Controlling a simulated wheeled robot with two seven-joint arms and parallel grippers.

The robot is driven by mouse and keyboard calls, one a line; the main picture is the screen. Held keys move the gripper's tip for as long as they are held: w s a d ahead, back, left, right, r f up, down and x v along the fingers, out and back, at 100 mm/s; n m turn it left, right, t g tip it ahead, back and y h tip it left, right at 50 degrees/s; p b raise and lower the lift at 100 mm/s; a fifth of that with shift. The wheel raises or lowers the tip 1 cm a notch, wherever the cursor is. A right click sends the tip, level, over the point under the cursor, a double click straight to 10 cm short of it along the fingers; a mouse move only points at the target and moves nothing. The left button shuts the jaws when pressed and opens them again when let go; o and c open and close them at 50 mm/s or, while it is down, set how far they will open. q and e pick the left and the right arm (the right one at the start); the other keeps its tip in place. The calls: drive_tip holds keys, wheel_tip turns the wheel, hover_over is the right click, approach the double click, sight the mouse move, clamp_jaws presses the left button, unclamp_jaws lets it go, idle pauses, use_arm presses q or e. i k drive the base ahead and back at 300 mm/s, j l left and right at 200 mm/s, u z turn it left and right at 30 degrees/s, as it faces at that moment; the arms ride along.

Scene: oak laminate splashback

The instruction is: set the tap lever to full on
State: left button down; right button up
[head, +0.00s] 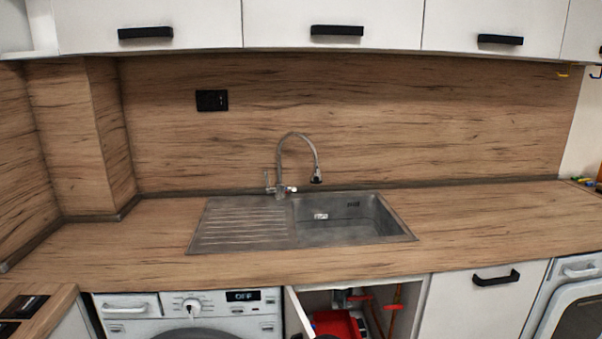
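A chrome tap (281,168) with a high curved spout stands at the back edge of the grey sink (252,246), between the drainboard and the basin. The spout's dark-tipped head (316,176) hangs over the basin. A thin upright part, which looks like the lever (266,178), shows at the left of the tap's base. A short stub (291,188) sticks out at the right of the base. The lever's exact setting is too small to tell. No water stream is visible. Neither of my grippers is in view.
The wooden worktop (130,240) is clear around the sink. Below it are a washing machine (185,308) and a cabinet with its door (298,312) ajar, showing a red item (336,324) inside. White wall cupboards (330,12) hang above. A black socket (212,100) is on the splashback.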

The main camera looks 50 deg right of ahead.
sight(268, 188)
drive_tip(key=i+z, duration=0.15)
drive_tip(key=z, duration=0.35)
drive_tip(key=i+z, duration=0.2)
drive_tip(key=z, duration=0.25)
drive_tip(key=i+z, duration=0.15)
drive_tip(key=z, duration=0.35)
drive_tip(key=i+j+z, duration=0.15)
drive_tip(key=z, duration=0.3)
drive_tip(key=i+j+z, duration=0.1)
drive_tip(key=j+z, duration=0.15)
drive_tip(key=z, duration=0.25)
drive_tip(key=i+j+z, duration=0.2)
drive_tip(key=z, duration=0.25)
drive_tip(key=i+j+z, duration=0.15)
drive_tip(key=j+z, duration=0.35)
